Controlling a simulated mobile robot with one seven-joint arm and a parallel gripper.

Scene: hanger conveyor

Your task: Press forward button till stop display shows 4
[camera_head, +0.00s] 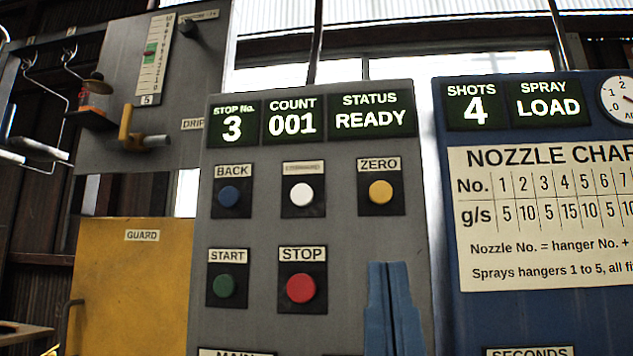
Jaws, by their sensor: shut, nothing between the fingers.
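The grey control panel (345,240) stands in the middle of the view. Its stop display (233,124) shows 3, the count display (293,122) shows 001 and the status display (371,117) shows READY. The forward button (302,194) is white, under a label that is hard to read, between the blue back button (229,195) and the yellow zero button (380,191). My gripper (389,266) is blue, shut and empty. It shows in front of the panel's lower right, below the zero button and right of the red stop button (301,288), and appears apart from the forward button.
A green start button (227,286) is at the panel's lower left. A blue panel (450,240) with a nozzle chart (545,215) stands at right; its displays read 4 and LOAD. A yellow guard (130,285) and a grey box with a lever (140,135) are at left.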

